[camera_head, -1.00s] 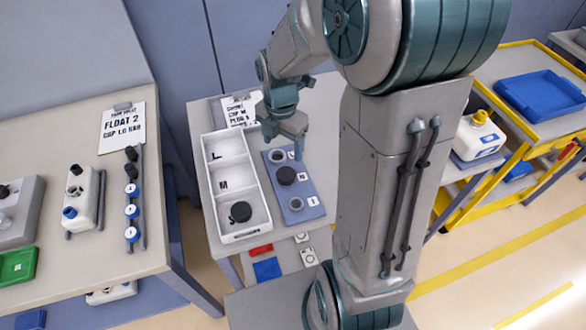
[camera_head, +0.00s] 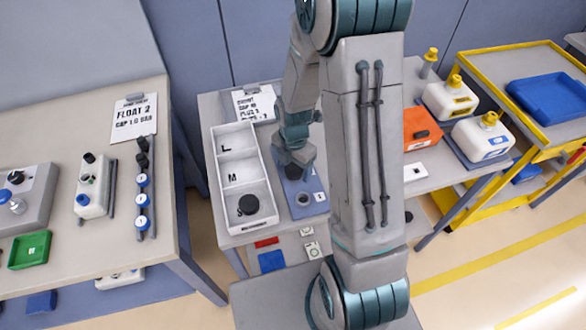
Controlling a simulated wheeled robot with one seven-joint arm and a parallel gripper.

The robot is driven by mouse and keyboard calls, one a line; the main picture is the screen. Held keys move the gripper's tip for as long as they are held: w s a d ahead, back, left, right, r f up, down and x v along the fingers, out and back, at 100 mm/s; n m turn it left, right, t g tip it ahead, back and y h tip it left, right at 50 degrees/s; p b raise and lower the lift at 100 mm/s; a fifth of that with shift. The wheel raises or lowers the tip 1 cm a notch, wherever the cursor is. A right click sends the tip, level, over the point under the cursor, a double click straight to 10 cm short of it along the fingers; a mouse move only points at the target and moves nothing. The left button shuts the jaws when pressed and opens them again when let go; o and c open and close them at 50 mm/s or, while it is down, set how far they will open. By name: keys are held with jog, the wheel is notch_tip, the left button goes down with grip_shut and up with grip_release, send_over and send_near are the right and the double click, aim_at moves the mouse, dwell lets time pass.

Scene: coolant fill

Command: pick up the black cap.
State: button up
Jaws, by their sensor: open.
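One black cap (camera_head: 292,171) sits on the middle position of the blue plate (camera_head: 318,207), mostly hidden under my gripper. A second black cap (camera_head: 248,204) lies in the front compartment, marked S, of the white tray (camera_head: 273,215). My gripper (camera_head: 296,164) is open and points down over the cap on the blue plate. I cannot tell whether its fingers are around that cap or still above it. A grey ring (camera_head: 304,198) shows on the plate in front of the cap. The plate's far end is hidden by my gripper.
The tray stands close to the left of my gripper. An orange box (camera_head: 421,128) and white jugs with yellow caps (camera_head: 483,137) stand right of my arm. A left bench holds a white unit (camera_head: 93,187) and a green tray (camera_head: 30,249).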

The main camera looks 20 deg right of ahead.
jog(key=shift+f, duration=0.3)
jog(key=c, duration=1.1)
jog(key=shift+r, duration=0.1)
jog(key=shift+c, duration=0.2)
